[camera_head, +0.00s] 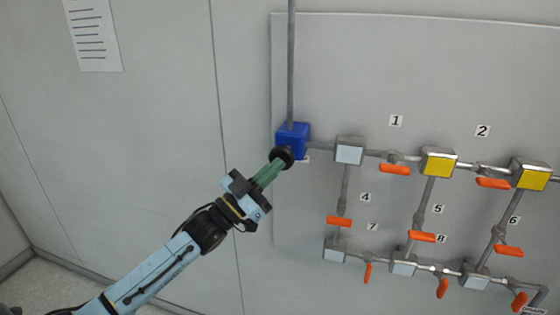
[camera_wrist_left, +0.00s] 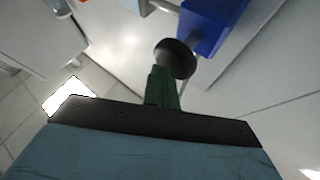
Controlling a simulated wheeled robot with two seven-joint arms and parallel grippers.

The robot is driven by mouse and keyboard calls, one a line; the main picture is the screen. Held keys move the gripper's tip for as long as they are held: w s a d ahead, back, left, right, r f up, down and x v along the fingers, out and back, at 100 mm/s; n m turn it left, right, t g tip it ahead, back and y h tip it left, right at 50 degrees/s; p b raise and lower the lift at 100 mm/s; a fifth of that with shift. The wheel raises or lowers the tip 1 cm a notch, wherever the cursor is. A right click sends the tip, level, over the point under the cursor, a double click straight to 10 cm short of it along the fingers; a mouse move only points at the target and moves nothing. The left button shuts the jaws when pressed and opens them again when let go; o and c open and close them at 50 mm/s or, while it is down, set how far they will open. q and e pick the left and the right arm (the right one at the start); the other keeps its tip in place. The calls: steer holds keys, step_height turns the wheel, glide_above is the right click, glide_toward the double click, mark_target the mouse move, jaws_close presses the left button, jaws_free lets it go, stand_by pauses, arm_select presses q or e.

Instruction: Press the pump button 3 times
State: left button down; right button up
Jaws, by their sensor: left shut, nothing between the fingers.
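The pump is a blue box (camera_head: 294,138) on the wall panel, with a vertical pipe above it. Its round black button (camera_head: 282,155) faces out from the box. My left gripper (camera_head: 274,166) is shut with green fingers, and its tips are at the black button, seemingly touching it. In the left wrist view the black button (camera_wrist_left: 175,58) stands just past the green fingertips (camera_wrist_left: 162,72), with the blue box (camera_wrist_left: 212,25) behind it. Nothing is held between the fingers. My right gripper is out of view.
A pipe network with orange valve handles (camera_head: 395,169), yellow boxes (camera_head: 438,163) and light-blue boxes (camera_head: 349,152) spreads to the right of the pump. Number labels sit beside the valves. A paper sheet (camera_head: 94,35) hangs on the wall at upper left.

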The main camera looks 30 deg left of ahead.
arm_select(q)
steer(key=shift+w+a+b, duration=0.2)
steer(key=shift+w+b, duration=0.1)
steer(key=shift+w, duration=0.4)
steer(key=shift+w+a+b, duration=0.15)
steer(key=shift+w+b, duration=0.1)
steer(key=shift+w, duration=0.45)
stand_by(1.1)
steer(key=shift+s+d+p, duration=0.25)
steer(key=shift+s+p, duration=0.35)
steer(key=shift+s, duration=0.4)
steer(key=shift+s+d+p, duration=0.25)
steer(key=shift+s+p, duration=0.35)
steer(key=shift+s, duration=0.35)
steer(key=s+p, duration=0.1)
steer(key=s, duration=0.1)
steer(key=s+d+p, duration=0.1)
steer(key=s, duration=0.2)
steer(key=shift+d, duration=0.1)
stand_by(1.9)
